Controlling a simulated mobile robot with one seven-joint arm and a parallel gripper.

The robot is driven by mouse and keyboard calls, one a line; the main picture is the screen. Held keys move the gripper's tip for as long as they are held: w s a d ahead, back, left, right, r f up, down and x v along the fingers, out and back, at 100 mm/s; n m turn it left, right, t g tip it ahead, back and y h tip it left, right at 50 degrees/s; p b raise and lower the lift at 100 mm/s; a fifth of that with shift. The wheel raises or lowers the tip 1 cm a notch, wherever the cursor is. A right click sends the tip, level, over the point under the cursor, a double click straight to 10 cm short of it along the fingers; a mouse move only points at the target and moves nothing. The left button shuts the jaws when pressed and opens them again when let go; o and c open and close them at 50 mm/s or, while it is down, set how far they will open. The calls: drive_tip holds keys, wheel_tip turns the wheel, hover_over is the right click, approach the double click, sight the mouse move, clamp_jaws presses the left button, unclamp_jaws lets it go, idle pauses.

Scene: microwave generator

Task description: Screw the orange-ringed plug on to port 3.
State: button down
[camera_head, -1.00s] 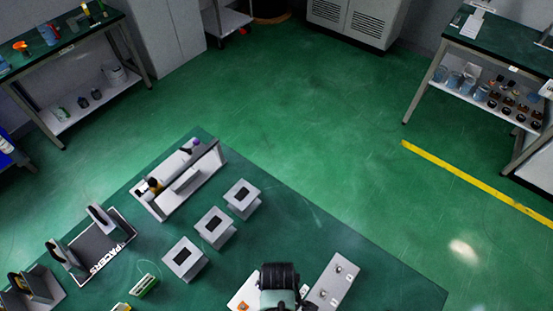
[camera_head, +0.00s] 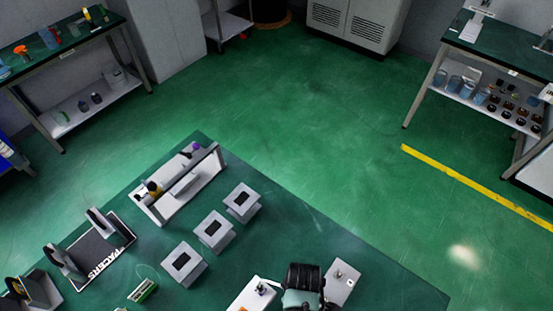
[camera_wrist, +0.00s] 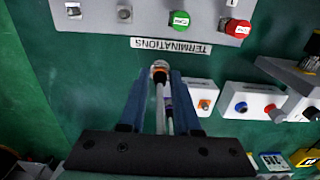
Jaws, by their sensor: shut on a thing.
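My gripper (camera_wrist: 159,88) is shut on a slim plug (camera_wrist: 160,67) in the wrist view. The plug has a metallic tip with an orange band and points towards the white panel labelled TERMINATIONS (camera_wrist: 108,15). Its tip shows just below the panel's label; I cannot tell the gap in depth. The panel bears metal ports, a green cap (camera_wrist: 180,19) and a red cap (camera_wrist: 238,28). I cannot read which port is 3. In the head view my dark wrist covers the gripper and plug, between two white plates (camera_head: 254,293) (camera_head: 345,277).
Small white boxes with an orange connector (camera_wrist: 204,105), a blue one (camera_wrist: 240,107) and a red one (camera_wrist: 272,112) stand right in the wrist view. In the head view, several grey blocks (camera_head: 242,203) and a white rack (camera_head: 190,185) stand further left. The bench's right part is clear.

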sight(324, 299)
drive_tip(key=shift+d, duration=0.25)
drive_tip(key=shift+w+d+f+b, duration=0.1)
drive_tip(key=shift+w+d+b, duration=0.1)
drive_tip(key=shift+d, duration=0.6)
drive_tip(key=shift+w+d+f+b, duration=0.1)
drive_tip(key=shift+d+b, duration=0.1)
drive_tip(key=shift+d, duration=0.6)
drive_tip(key=shift+w+d+f+b, duration=0.1)
drive_tip(key=shift+w+d+b, duration=0.1)
drive_tip(key=shift+d, duration=0.6)
drive_tip(key=shift+w+d+f+b, duration=0.15)
drive_tip(key=shift+d+b, duration=0.15)
drive_tip(key=shift+d, duration=0.65)
drive_tip(key=shift+w+d+r+b, duration=0.1)
drive_tip(key=shift+d+b, duration=0.15)
drive_tip(key=shift+d, duration=0.65)
drive_tip(key=shift+f, duration=0.1)
drive_tip(key=shift+f+b, duration=2.45)
drive_tip(key=shift+f, duration=0.4)
drive_tip(key=shift+f, duration=0.6)
drive_tip(key=c, duration=0.5)
unclamp_jaws()
drive_tip(key=shift+c, duration=0.2)
